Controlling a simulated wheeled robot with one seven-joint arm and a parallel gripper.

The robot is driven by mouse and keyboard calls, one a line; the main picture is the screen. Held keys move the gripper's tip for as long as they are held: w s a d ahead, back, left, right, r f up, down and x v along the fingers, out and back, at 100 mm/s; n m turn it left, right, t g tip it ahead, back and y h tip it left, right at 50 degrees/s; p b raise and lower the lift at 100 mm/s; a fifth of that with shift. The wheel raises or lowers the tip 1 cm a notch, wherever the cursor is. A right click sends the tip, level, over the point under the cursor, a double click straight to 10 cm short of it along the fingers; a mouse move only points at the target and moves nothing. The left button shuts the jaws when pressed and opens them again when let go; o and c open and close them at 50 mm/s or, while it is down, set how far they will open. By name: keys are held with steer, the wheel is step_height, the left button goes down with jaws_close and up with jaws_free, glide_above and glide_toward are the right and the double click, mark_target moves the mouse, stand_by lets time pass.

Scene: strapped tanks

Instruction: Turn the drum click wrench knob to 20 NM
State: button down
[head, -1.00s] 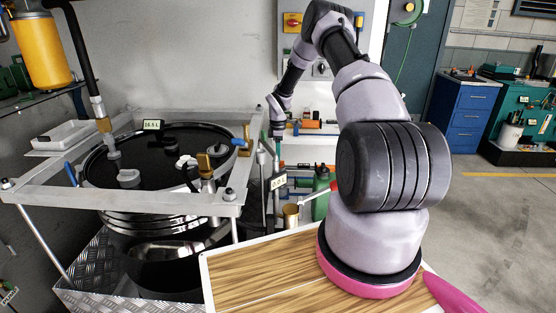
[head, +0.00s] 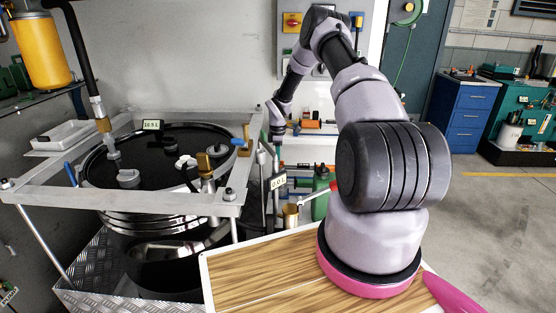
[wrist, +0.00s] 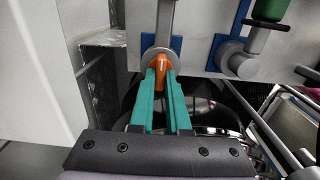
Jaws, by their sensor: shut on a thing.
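In the wrist view, my gripper's two teal fingers (wrist: 162,82) are shut on a small orange part (wrist: 163,68), which looks like the wrench knob. It sits in front of a round grey head (wrist: 158,52) on a grey bar, against a blue backing piece. Any scale or mark for 20 NM is too small to read. In the head view, my gripper (head: 277,144) points down to the right of the strapped tank, and the knob is hidden there.
A second grey tool (wrist: 240,62) with a green end (wrist: 270,8) hangs to the right in the wrist view. The black tank (head: 150,160) stands in a grey frame (head: 110,205). A wooden board (head: 262,270) lies in front.

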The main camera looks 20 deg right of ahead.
steer(key=shift+m, duration=0.3)
steer(key=m, duration=0.2)
steer(key=shift+m, duration=0.4)
steer(key=m, duration=0.4)
steer(key=shift+w+d, duration=0.1)
steer(key=shift+d, duration=0.05)
steer(key=m, duration=0.4)
steer(key=shift+d+m, duration=0.15)
steer(key=shift+m, duration=2.05)
steer(key=c, duration=0.9)
jaws_free()
